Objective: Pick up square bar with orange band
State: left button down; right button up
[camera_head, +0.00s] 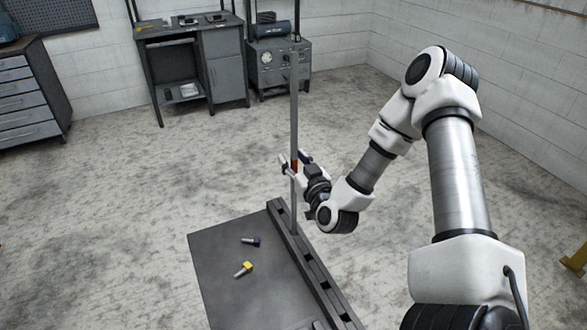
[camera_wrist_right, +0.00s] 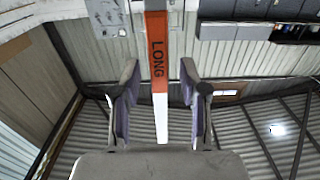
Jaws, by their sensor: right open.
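The square bar (camera_head: 294,115) is a tall grey post standing upright at the far end of a dark slotted rail (camera_head: 311,262). Its orange band (camera_head: 295,166) is partly hidden by my right gripper (camera_head: 296,160). In the right wrist view the orange band (camera_wrist_right: 157,55) reads "LONG", with pale bar (camera_wrist_right: 161,118) below it. There my right gripper (camera_wrist_right: 158,88) is open, with one finger on each side of the bar and a gap on both sides. My left gripper is not in view.
A workbench (camera_head: 190,60), a grey machine cabinet (camera_head: 281,67) and a drawer cabinet (camera_head: 28,95) stand at the back. The floor between is clear.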

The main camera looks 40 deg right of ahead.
jog(key=shift+s+r, duration=0.1)
jog(key=shift+s, duration=0.05)
jog(key=shift+c, duration=1.3)
grip_shut()
